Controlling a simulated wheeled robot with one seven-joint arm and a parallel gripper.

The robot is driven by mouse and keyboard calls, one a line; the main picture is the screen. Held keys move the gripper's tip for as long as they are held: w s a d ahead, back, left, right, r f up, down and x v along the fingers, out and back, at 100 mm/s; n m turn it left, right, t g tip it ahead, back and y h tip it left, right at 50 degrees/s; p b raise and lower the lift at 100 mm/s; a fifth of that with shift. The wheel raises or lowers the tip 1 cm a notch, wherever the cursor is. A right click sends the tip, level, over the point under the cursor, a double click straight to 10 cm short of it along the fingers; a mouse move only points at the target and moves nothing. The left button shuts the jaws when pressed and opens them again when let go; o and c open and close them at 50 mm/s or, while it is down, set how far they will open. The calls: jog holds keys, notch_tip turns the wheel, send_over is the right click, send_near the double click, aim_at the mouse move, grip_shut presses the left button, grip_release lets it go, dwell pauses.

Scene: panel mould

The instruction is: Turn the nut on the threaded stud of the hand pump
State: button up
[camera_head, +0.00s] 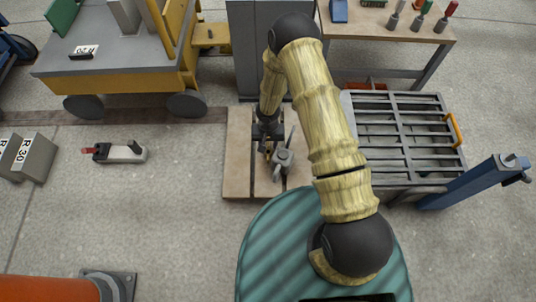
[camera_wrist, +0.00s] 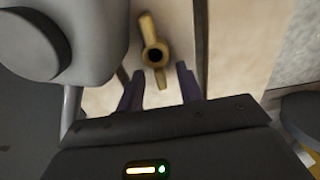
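The hand pump (camera_head: 283,160) is a grey body with a lever, standing on a wooden pallet. Its grey rounded body (camera_wrist: 30,45) fills the left of the wrist view. A brass winged nut (camera_wrist: 152,52) with a dark round centre shows at the top middle of the wrist view; the stud itself cannot be made out. My gripper (camera_wrist: 159,84) points at the nut with its two dark fingers apart. The nut's lower wing reaches toward the gap between them; contact cannot be told. In the head view my gripper (camera_head: 266,146) is just left of the pump.
The wooden pallet (camera_head: 238,155) lies under the pump. A grey grated crate (camera_head: 405,130) and a blue post (camera_head: 470,185) stand to the right. A yellow cart (camera_head: 115,85) is at the upper left. A pale tool (camera_head: 125,153) lies on open floor at left.

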jog(key=shift+f, duration=0.1)
dwell(0.5)
jog(key=c, duration=0.7)
jog(key=shift+c, duration=0.2)
notch_tip(320, 180, up, 10)
jog(key=p, duration=0.6)
notch_tip(320, 180, up, 17)
jog(key=p, duration=0.8)
send_over(268, 144)
jog(key=w+d, duration=0.4)
jog(key=d, duration=0.3)
jog(key=d+r+p, duration=0.5)
jog(key=d+r, duration=0.1)
jog(key=r, duration=0.6)
jog(key=shift+s+d, duration=0.15)
jog(key=shift+d, duration=0.05)
